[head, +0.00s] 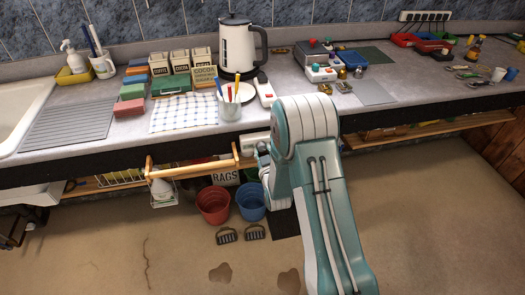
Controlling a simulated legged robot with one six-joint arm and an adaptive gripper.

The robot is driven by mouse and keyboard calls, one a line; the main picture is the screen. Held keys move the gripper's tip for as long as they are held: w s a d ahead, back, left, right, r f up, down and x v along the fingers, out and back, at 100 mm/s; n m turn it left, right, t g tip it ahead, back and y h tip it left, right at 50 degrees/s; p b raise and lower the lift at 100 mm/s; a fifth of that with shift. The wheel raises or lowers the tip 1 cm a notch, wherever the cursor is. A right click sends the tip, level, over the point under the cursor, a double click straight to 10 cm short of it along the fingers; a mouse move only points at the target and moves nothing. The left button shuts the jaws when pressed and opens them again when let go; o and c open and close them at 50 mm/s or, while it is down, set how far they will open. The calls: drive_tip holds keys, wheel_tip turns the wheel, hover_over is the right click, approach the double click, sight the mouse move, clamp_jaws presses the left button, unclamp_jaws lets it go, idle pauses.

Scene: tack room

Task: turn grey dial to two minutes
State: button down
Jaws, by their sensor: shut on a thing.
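My gripper (263,158) is at the counter's front edge, left of my teal and white arm and partly hidden by it. It is small in view and its fingertips are hard to make out. It is shut at a pale box (254,141) on the dark front of the counter. The grey dial does not show clearly; it appears covered by my gripper. Its setting cannot be read.
A wooden rail (192,168) sticks out left of my gripper. A red bucket (213,205) and a blue bucket (251,202) stand below. Above, a cup of pens (229,108), a kettle (237,48) and a checked cloth (184,112) are on the counter (285,84).

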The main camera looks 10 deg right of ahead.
drive_tip(key=shift+c, duration=1.4)
unclamp_jaws()
drive_tip(key=shift+w+a, duration=0.1)
drive_tip(key=s, duration=1.2)
